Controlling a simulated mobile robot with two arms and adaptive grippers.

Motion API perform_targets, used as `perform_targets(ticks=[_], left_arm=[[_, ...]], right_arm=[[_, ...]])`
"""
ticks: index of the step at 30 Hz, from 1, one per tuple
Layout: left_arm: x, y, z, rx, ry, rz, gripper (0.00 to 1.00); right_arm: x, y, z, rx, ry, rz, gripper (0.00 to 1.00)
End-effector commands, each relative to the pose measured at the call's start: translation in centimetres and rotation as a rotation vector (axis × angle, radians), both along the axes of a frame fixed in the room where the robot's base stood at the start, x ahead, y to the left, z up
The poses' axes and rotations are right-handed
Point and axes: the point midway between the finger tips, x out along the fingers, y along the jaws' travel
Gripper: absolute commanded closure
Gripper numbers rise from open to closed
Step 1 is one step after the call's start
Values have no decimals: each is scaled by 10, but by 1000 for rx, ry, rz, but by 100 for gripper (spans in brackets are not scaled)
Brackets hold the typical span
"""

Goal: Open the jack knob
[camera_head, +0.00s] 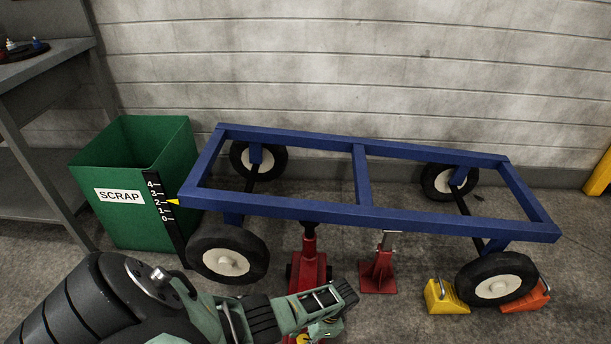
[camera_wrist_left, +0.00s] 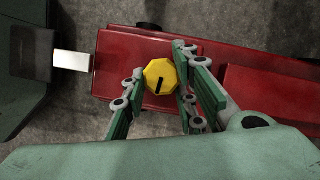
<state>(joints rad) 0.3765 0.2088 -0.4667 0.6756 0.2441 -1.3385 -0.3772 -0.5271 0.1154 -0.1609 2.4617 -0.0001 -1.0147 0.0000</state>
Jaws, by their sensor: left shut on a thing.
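The jack knob (camera_wrist_left: 161,77) is a yellow faceted knob with a black mark, on top of the red jack (camera_wrist_left: 122,62) in the left wrist view. The fingers of my left gripper (camera_wrist_left: 158,92) lie on both sides of the knob, shut on it. In the head view the red jack (camera_head: 309,266) stands under the near rail of the blue frame (camera_head: 362,211). My left gripper (camera_head: 322,330) is low at the jack's near end, where a bit of yellow shows by the fingers. The arm hides part of the jack. My right gripper is in neither view.
A red jack stand (camera_head: 379,273) stands right of the jack. Yellow (camera_head: 445,297) and orange (camera_head: 527,297) chocks sit at the near right wheel (camera_head: 497,280). A green scrap bin (camera_head: 130,222) and a numbered height scale (camera_head: 168,222) stand at left.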

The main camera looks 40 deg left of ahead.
Motion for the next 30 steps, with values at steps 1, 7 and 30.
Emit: perform_targets(ticks=[1, 7, 30], left_arm=[[-7, -6, -4, -11, 15, 29, 100], [-7, -6, -4, -11, 15, 97, 100], [-5, -5, -3, -9, 11, 126, 57]], right_arm=[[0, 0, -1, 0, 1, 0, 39], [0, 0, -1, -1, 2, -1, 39], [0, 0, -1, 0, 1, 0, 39]])
